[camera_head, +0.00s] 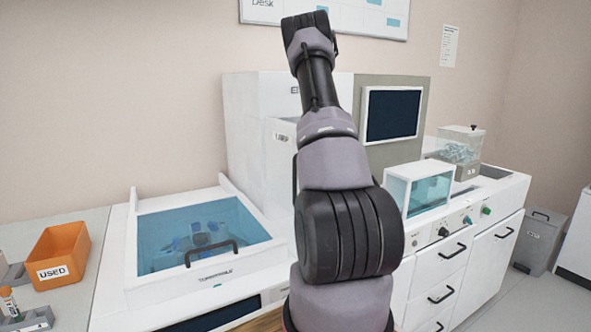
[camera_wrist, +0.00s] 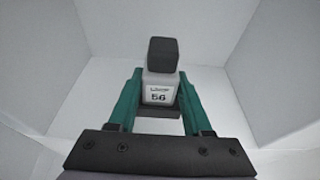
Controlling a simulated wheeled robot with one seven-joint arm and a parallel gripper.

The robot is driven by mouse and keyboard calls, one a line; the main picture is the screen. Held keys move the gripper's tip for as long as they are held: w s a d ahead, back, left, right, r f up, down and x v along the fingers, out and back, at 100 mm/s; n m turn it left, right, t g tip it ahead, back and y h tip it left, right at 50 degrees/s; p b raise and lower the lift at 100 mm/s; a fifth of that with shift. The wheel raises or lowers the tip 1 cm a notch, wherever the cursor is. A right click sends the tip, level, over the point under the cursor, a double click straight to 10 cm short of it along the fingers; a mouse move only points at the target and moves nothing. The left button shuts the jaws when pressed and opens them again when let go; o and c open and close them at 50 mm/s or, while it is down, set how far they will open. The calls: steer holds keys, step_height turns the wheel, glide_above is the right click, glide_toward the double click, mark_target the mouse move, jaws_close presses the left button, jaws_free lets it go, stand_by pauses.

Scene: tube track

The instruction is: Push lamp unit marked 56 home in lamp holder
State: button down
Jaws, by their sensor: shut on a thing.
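The lamp unit marked 56 (camera_wrist: 160,90) is a white block with a dark cap, in the middle of the wrist view. My gripper (camera_wrist: 160,98) has green fingers on both sides of the unit and is shut on it. Its label faces the wrist camera. A dark piece shows below the label between the fingers; I cannot tell whether it is the lamp holder. Pale walls surround the unit. In the head view my arm reaches up and away over the bench, and the gripper and unit are hidden there.
In the head view a tall white machine (camera_head: 250,130) stands behind my arm. A blue-lidded box (camera_head: 130,250) is at left, with an orange bin marked USED (camera_head: 58,256) beyond it. A small glass-fronted box (camera_head: 398,190) and a clear hopper (camera_head: 462,150) stand at right.

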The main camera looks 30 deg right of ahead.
steer(key=shift+f, duration=0.15)
steer(key=shift+c, duration=1.3)
jaws_free()
steer(key=shift+s, duration=0.1)
steer(key=v, duration=1)
steer(key=shift+s, duration=0.25)
steer(key=shift+s, duration=0.1)
